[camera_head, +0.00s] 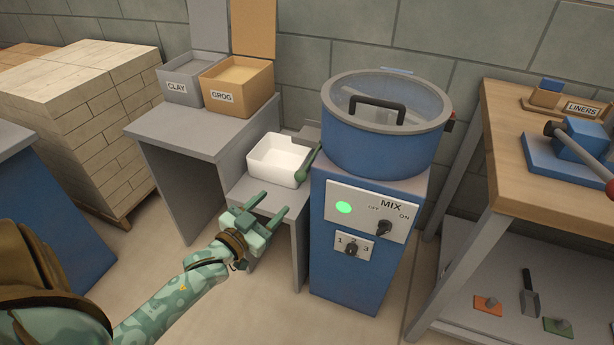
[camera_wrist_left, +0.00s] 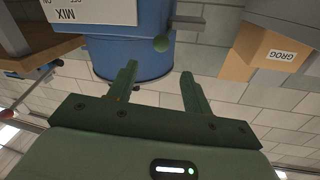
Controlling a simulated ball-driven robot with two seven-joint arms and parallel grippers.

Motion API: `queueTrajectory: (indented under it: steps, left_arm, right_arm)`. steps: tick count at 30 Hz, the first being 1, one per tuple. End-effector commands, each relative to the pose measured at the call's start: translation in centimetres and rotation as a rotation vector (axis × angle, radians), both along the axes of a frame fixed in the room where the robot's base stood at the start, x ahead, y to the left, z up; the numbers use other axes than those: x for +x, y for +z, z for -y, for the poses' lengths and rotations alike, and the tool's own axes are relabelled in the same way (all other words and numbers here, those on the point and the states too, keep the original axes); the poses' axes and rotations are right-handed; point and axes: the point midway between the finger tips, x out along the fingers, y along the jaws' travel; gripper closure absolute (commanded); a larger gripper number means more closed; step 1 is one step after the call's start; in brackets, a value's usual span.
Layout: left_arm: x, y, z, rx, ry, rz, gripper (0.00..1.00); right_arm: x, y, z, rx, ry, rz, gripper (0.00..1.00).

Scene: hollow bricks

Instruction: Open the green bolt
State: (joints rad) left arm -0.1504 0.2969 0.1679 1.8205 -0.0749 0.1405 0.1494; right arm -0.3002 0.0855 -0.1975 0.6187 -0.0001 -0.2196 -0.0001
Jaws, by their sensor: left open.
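The green bolt (camera_head: 308,162) is a short dark-green lever with a ball end on the left side of the blue mixer (camera_head: 375,140), beside the white tub. In the left wrist view, which is upside down, its green ball (camera_wrist_left: 161,43) shows beyond the fingers, with a grey bar running right from near it. My left gripper (camera_head: 275,200) is open and empty, in front of and below the bolt, apart from it. In the left wrist view its two fingers (camera_wrist_left: 158,72) are spread. My right gripper is in neither view.
A white tub (camera_head: 278,160) stands on a low grey stand left of the mixer. The mixer's front panel (camera_head: 368,212) has a lit green lamp. Clay (camera_head: 190,92) and grog (camera_head: 237,88) boxes stand on a grey table behind. A wooden bench (camera_head: 510,150) is at right.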

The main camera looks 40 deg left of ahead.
Motion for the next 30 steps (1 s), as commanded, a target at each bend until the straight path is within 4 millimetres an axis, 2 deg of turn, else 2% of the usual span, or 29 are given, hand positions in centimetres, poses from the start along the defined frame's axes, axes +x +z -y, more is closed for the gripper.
queueTrajectory:
  steps: [2, 4, 9, 15, 21, 28, 29, 30]
  left_arm:
    - [2.1, -0.6, -0.1, 0.002, -0.001, 0.0, 0.5]
    - [4.0, -0.7, -0.2, 0.003, -0.001, -0.002, 0.5]
    - [8.2, -0.8, -0.3, 0.003, 0.0, -0.005, 0.5]
    - [11.7, -0.6, -0.5, 0.001, 0.0, -0.005, 0.5]
    - [13.0, -0.3, -0.5, 0.001, 0.001, -0.005, 0.5]
    - [13.0, -0.2, -0.5, 0.001, 0.001, -0.004, 0.5]
    - [13.0, -0.2, -0.5, 0.001, 0.001, -0.004, 0.53]
    - [13.0, -0.2, -0.5, 0.001, 0.001, -0.004, 0.64]
  right_arm:
    - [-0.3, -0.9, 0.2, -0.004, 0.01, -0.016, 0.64]
    - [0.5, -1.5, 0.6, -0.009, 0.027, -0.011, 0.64]
    - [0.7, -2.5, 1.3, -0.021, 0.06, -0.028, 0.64]
    - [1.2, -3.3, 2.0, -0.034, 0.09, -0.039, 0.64]
    - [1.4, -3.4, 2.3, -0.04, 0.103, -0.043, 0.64]
    - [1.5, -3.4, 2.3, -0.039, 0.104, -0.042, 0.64]
    - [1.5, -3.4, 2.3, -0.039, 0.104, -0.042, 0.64]
    - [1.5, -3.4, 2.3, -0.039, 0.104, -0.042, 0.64]
